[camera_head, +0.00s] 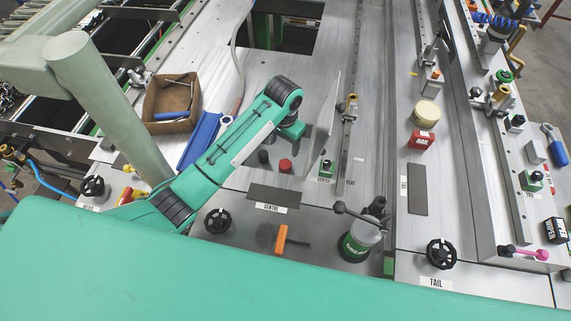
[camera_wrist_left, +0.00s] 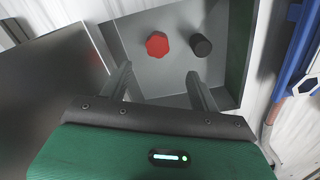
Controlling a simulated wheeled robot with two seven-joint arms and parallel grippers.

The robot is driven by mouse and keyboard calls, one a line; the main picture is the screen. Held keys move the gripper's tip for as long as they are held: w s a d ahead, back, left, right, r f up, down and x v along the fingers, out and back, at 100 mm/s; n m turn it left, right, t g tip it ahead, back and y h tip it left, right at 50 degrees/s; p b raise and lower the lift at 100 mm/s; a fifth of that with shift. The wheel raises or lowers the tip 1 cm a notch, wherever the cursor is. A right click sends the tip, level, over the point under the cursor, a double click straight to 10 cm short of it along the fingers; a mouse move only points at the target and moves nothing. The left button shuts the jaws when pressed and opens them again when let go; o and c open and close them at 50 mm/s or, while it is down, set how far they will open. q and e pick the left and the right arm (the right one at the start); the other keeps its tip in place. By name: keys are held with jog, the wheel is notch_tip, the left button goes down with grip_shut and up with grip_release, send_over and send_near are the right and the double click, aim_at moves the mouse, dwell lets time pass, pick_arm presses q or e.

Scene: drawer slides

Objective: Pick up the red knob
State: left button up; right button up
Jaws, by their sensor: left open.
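In the left wrist view the red knob (camera_wrist_left: 157,44) lies beyond the gap between my left fingers, nearer the left finger. A black knob (camera_wrist_left: 202,46) stands just to its right there, and the same black knob (camera_head: 263,156) shows left of the red one in the head view. My left gripper (camera_wrist_left: 160,88) is open and empty, apart from both knobs. In the head view its end (camera_head: 291,130) is partly hidden under the arm. My right gripper is not visible.
A cardboard box (camera_head: 172,101) and a blue tool (camera_head: 199,140) lie to the left. A thin upright panel (camera_head: 329,110) stands right of the red knob.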

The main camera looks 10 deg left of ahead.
pick_arm(q)
send_over(285, 164)
jog(key=f, duration=0.4)
jog(key=shift+w+a+f+p, duration=0.1)
jog(key=shift+a+f+p, duration=0.1)
jog(key=shift+p, duration=0.15)
jog(key=shift+f, duration=0.25)
jog(key=shift+d+f+p, duration=0.1)
jog(key=shift+f+p, duration=0.4)
jog(key=shift+f, duration=0.05)
notch_tip(285, 164, down, 3)
jog(key=shift+d+f+p, duration=0.1)
jog(key=shift+f+p, duration=0.05)
jog(key=shift+p, duration=0.45)
jog(key=shift+f, duration=0.5)
jog(key=c, duration=1.1)
jog(key=shift+o, duration=0.2)
jog(key=shift+r, duration=0.1)
